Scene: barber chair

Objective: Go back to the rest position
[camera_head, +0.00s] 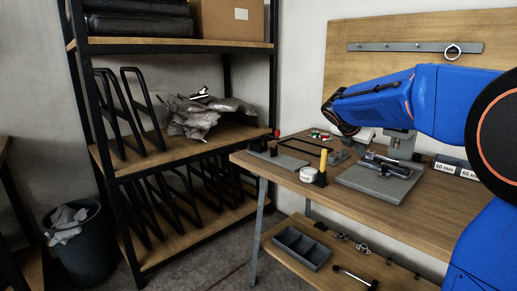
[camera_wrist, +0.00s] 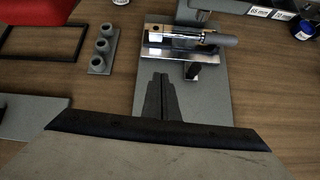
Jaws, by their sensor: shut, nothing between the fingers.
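My gripper (camera_wrist: 163,80) shows in the wrist view with its two dark fingers together and nothing between them. The fingers lie in front of the lower part of a grey plate (camera_wrist: 211,105) on the wooden bench. On that plate is a fixture holding a shiny metal bar and a dark-handled tool (camera_wrist: 218,39), just beyond the fingertips. In the head view my blue arm reaches in from the right over the bench (camera_head: 303,150). I cannot make out the fingertips clearly there. The grey plate (camera_head: 372,187) shows below the arm.
A yellow-handled tool (camera_head: 323,160) stands by a white round container (camera_head: 308,174). Labelled boxes (camera_head: 457,168) line the back right. A shelf rack (camera_head: 180,155) stands left.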

